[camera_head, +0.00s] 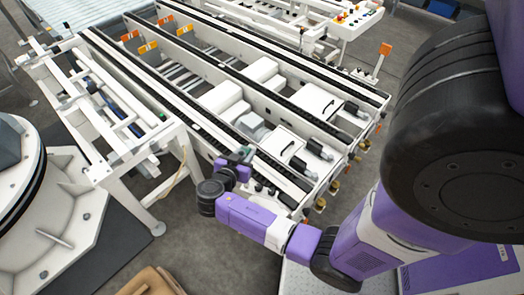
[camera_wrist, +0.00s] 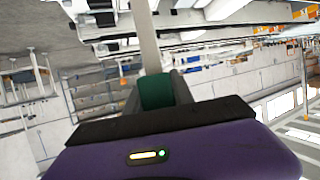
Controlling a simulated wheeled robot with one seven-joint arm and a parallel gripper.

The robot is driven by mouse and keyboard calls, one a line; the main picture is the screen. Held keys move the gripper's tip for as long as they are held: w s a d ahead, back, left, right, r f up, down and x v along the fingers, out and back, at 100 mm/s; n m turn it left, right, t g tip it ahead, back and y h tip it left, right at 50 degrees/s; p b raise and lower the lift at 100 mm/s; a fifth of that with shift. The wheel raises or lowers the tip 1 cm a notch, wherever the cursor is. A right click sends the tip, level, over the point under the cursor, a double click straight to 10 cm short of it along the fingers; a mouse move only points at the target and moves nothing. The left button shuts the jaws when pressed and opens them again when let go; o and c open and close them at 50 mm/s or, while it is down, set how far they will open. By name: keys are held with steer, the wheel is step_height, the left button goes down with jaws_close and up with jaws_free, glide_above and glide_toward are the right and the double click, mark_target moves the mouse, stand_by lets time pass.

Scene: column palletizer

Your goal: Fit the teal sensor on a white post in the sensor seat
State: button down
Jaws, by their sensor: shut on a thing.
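My gripper (camera_head: 238,159) is at the near side of the white conveyor frame in the head view, at the end of my purple arm. In the wrist view, my gripper (camera_wrist: 157,92) is shut on the teal sensor (camera_wrist: 156,93), with a dark finger on each side of it. A pale post (camera_wrist: 148,38) rises in line with the sensor to the top edge of the wrist view. In the head view the sensor is too small to make out clearly beside my gripper. I cannot pick out the sensor seat in either view.
The long white conveyor (camera_head: 205,134) with dark rails runs diagonally beside my gripper. A white side frame (camera_head: 112,130) stands to its left. A round white machine base (camera_head: 50,225) is at the far left. Grey floor (camera_head: 185,262) is open in front of the conveyor.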

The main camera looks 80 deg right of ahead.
steer(key=s+r+m+g+y, duration=0.2)
steer(key=s+m+g, duration=0.2)
steer(key=s+g, duration=0.15)
step_height(320, 180, down, 7)
steer(key=b, duration=0.4)
steer(key=shift+s+a+r+t+b, duration=0.15)
steer(key=shift+s+a+t+b, duration=0.05)
steer(key=shift+a+t+b, duration=0.2)
steer(key=shift+a+f+b, duration=0.1)
steer(key=shift+f+b, duration=0.9)
steer(key=shift+b, duration=0.3)
stand_by(1.9)
steer(key=c, duration=1)
jaws_free()
